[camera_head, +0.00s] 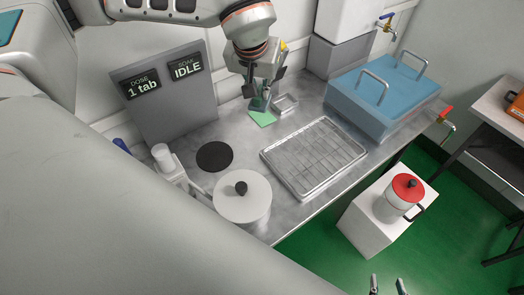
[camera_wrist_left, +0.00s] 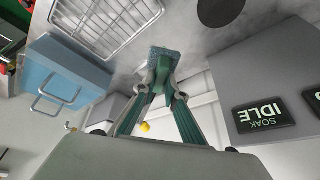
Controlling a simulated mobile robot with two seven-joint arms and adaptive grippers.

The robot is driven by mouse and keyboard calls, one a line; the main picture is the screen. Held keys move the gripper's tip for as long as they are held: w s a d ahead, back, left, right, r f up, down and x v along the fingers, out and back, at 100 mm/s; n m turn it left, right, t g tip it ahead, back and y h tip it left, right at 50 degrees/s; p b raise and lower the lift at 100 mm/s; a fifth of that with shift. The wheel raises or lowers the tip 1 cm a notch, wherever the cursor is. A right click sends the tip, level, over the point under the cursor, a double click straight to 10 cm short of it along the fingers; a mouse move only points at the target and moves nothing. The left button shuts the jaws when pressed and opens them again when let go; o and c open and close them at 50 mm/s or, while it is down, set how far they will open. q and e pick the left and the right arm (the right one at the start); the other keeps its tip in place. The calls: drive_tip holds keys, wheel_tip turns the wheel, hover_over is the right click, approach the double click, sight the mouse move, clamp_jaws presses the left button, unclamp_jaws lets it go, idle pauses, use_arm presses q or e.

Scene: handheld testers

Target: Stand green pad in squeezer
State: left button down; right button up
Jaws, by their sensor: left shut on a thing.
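The green pad (camera_head: 263,119) is at the tips of my left gripper (camera_head: 259,104), low over the steel counter in the head view. In the left wrist view the pad (camera_wrist_left: 165,51) looks blue-green and sits between the closed fingertips of the left gripper (camera_wrist_left: 161,76). Whether it touches the counter is not clear. A small shallow metal tray (camera_head: 286,103) lies just right of the pad; I cannot tell whether it is the squeezer. My right gripper (camera_head: 388,285) shows only its two fingertips, spread apart and empty, at the bottom edge.
A wire rack tray (camera_head: 313,156), a blue lidded box (camera_head: 382,96), a white lidded pot (camera_head: 242,198) and a black disc (camera_head: 215,156) occupy the counter (camera_head: 237,133). A grey display panel (camera_head: 167,100) stands behind, left of the gripper. A red-lidded jug (camera_head: 400,196) stands on a white block.

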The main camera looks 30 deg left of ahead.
use_arm(q)
drive_tip(key=a+n, duration=0.1)
drive_tip(key=a, duration=0.2)
drive_tip(key=b, duration=0.2)
approach(252, 143)
drive_tip(key=shift+w+a+r, duration=0.1)
drive_tip(key=shift+w+a, duration=0.05)
drive_tip(key=shift+w, duration=0.2)
drive_tip(key=shift+w+a+r, duration=0.1)
drive_tip(key=shift+w+a, duration=0.05)
drive_tip(key=shift+w, duration=0.25)
drive_tip(key=shift+f+b, duration=0.3)
drive_tip(key=shift+f, duration=1.7)
use_arm(e)
drive_tip(key=shift+s+d+f, duration=0.1)
drive_tip(key=shift+s+f, duration=0.2)
drive_tip(key=shift+f, duration=0.3)
drive_tip(key=shift+s+a+f, duration=0.1)
drive_tip(key=shift+s+f, duration=0.15)
drive_tip(key=shift+f, duration=0.35)
drive_tip(key=shift+s+d+f, duration=0.1)
drive_tip(key=shift+s+f, duration=0.2)
drive_tip(key=shift+f, duration=0.3)
use_arm(q)
drive_tip(key=shift+f, duration=0.1)
drive_tip(key=c, duration=2)
unclamp_jaws()
drive_tip(key=shift+c, duration=0.2)
use_arm(e)
drive_tip(key=shift+f, duration=0.1)
